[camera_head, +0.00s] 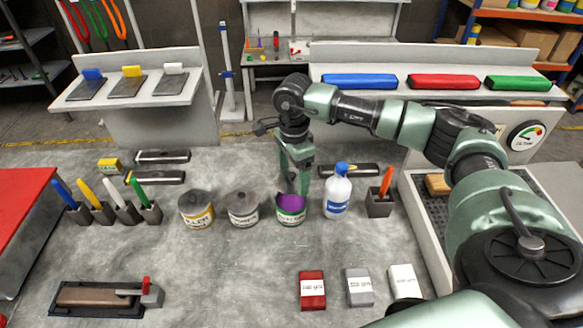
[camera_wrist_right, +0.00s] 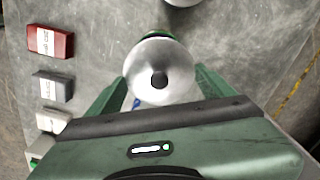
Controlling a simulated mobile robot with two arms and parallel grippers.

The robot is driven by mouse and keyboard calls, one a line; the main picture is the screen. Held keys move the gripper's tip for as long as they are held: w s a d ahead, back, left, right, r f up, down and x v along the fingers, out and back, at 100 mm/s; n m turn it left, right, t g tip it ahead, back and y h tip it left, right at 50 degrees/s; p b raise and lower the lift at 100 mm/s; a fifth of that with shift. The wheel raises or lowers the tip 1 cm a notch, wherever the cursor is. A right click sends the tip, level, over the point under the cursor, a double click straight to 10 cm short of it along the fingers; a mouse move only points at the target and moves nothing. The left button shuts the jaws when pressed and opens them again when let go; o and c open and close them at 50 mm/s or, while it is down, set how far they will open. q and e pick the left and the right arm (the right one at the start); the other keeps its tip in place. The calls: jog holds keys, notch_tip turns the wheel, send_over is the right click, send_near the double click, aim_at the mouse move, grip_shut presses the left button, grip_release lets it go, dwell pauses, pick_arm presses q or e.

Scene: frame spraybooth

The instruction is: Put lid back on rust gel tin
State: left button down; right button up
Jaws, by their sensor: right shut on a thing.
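The rust gel tin (camera_head: 290,217) stands on the grey bench with a green label; purple shows at its top in the head view. My right gripper (camera_head: 298,188) points down just above and behind this tin. In the right wrist view, the round silver lid (camera_wrist_right: 142,73) with a dark knob lies between the green fingers of my right gripper (camera_wrist_right: 160,92), which is shut on it. A sliver of green shows past the lid's edge. In the head view I cannot make out the lid or tell whether it touches the tin. My left gripper is not in view.
Red (camera_head: 312,290), grey (camera_head: 359,287) and white boxes lie in front. The bench's front middle is clear.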

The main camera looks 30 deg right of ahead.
jog(key=shift+a+f+b, duration=0.1)
jog(key=shift+f+b, duration=0.55)
jog(key=shift+f, duration=0.5)
notch_tip(320, 180, down, 3)
jog(key=shift+r+b, duration=0.1)
jog(key=shift+b, duration=0.75)
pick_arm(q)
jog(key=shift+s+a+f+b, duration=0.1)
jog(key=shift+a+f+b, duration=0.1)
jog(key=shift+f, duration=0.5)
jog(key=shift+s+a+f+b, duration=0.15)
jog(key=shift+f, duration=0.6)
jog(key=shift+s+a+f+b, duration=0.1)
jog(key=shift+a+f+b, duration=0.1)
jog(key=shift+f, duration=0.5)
pick_arm(e)
jog(key=shift+f, duration=0.65)
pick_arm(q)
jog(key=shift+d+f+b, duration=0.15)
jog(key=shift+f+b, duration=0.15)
pick_arm(e)
jog(key=shift+r, duration=0.1)
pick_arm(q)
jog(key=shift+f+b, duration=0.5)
pick_arm(e)
jog(key=shift+f, duration=0.25)
jog(key=o, duration=1.2)
jog(key=shift+o, duration=0.2)
jog(key=shift+r, duration=0.15)
